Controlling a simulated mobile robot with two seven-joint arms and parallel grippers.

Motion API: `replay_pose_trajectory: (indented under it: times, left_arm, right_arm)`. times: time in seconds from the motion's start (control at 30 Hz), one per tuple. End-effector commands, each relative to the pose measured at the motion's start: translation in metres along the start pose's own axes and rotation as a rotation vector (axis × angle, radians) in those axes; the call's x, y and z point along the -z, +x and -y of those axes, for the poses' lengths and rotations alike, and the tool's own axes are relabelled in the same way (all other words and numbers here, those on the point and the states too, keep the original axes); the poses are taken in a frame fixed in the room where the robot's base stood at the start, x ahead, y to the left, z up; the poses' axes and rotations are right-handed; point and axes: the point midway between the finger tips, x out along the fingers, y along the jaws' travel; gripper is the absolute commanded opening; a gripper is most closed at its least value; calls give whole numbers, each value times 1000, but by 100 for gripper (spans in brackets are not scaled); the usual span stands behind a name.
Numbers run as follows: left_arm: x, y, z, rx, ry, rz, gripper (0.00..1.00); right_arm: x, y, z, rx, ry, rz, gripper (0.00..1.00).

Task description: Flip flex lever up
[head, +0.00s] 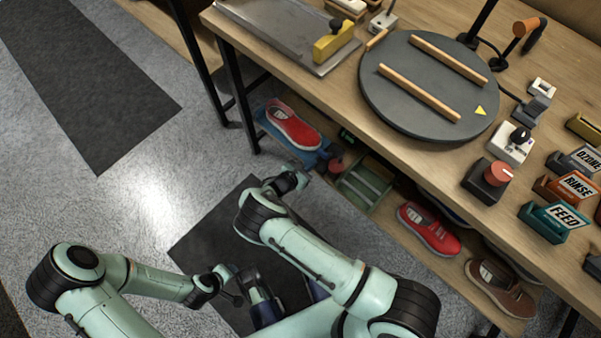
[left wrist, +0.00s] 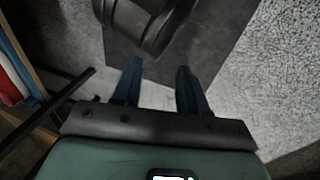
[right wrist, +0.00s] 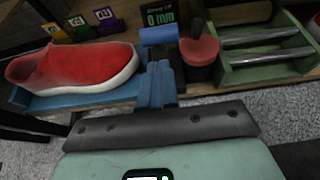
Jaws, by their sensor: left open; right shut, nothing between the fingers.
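A blue fixture (right wrist: 88,96) holds a red sneaker (right wrist: 75,67) on the low shelf. A blue bar at its right end (right wrist: 159,36), seemingly the flex lever, shows just beyond my right gripper (right wrist: 158,66). That gripper is shut and empty. Its fingers cover part of the fixture's end, and I cannot tell whether they touch it. In the head view the fixture (head: 276,150) and sneaker (head: 293,126) lie under the bench edge, with my right gripper (head: 302,179) close in front. My left gripper (left wrist: 160,66) is open and empty, low over the floor.
A small dark sign reading 0 mm (right wrist: 160,17) is behind. The workbench (head: 330,105) overhangs the shelf. Floor space is open to the left.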

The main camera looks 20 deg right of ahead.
Motion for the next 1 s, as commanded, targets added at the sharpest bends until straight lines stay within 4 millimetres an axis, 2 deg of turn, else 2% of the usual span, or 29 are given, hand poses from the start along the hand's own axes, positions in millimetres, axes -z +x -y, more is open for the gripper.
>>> replay_pose_trajectory:
  times: [0.2,0.67,1.0]
  left_arm:
    - [0,0,0,0,0,0,43]
    - [-1,-1,-1,-1,1,3,43]
    - [-15,-12,-4,-3,4,44,43]
  right_arm:
    - [-13,13,1,2,-1,-1,0]
    - [-16,14,1,2,0,-6,0]
    - [-25,17,1,2,0,-66,0]
